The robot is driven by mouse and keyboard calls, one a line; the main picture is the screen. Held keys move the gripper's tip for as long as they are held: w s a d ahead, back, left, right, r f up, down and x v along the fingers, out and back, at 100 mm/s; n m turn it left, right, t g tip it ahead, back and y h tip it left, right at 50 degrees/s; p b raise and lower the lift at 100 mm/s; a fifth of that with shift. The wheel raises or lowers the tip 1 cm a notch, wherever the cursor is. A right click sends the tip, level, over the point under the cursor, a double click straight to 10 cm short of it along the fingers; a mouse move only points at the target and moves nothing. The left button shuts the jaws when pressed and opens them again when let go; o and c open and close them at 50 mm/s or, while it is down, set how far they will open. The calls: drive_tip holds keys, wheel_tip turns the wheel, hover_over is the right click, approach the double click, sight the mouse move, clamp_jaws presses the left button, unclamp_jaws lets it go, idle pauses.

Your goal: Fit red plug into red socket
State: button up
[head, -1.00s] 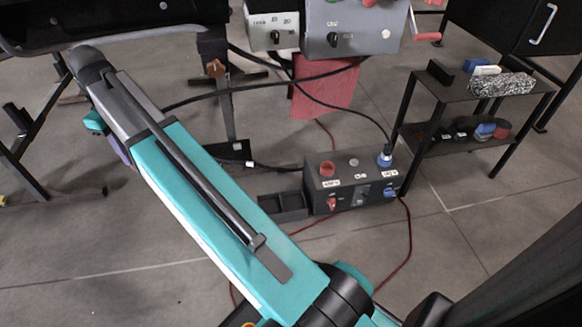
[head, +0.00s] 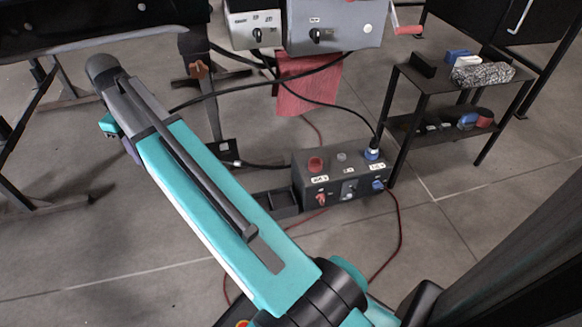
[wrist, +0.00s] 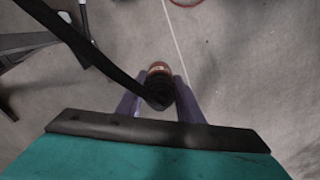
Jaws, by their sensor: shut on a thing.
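The red plug (wrist: 159,69) shows in the wrist view as a reddish end on a black ribbed body, with a black cable running to the upper left. My gripper (wrist: 158,92) has its two purple-grey fingers on either side of the plug and is shut on it, above the grey floor. In the head view my arm hides the plug, and the fingers cannot be made out clearly. The red socket (head: 316,164) is a red round fitting on top of the dark control box (head: 340,180), right of my arm. My gripper is well left of it.
A blue plug (head: 372,152) with a black cable stands at the right of the box top. A black tray (head: 284,209) adjoins the box's left side. A dark shelf (head: 428,82) stands right. Black cables cross behind the box; red cables lie on the floor.

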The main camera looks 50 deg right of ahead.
drive_tip(key=s+d+f+m+p, duration=0.1)
drive_tip(key=s+d+f, duration=0.3)
drive_tip(key=d, duration=0.4)
drive_tip(key=s+d+f+m, duration=0.2)
drive_tip(key=s+d+f, duration=0.2)
drive_tip(key=d, duration=0.5)
drive_tip(key=s+d+f+m+p, duration=0.1)
drive_tip(key=s+d+f, duration=0.35)
drive_tip(key=d, duration=0.35)
drive_tip(key=s+d+f+m, duration=0.1)
drive_tip(key=s+d+f, duration=0.2)
drive_tip(key=s, duration=0.4)
drive_tip(key=s+d+f+m+p, duration=0.1)
drive_tip(key=s+d+f, duration=0.3)
drive_tip(key=s, duration=0.3)
drive_tip(key=s+d+f+m+p, duration=0.1)
drive_tip(key=s+d+f, duration=0.2)
drive_tip(key=s+d, duration=0.3)
drive_tip(key=shift+s+f+m, duration=0.35)
drive_tip(key=shift+s+m, duration=0.05)
drive_tip(key=shift+s, duration=0.6)
drive_tip(key=w+d+f+b, duration=0.1)
drive_tip(key=w+d+b, duration=0.4)
drive_tip(key=w+d, duration=0.4)
drive_tip(key=shift+d+f, duration=0.25)
drive_tip(key=shift+d, duration=1.85)
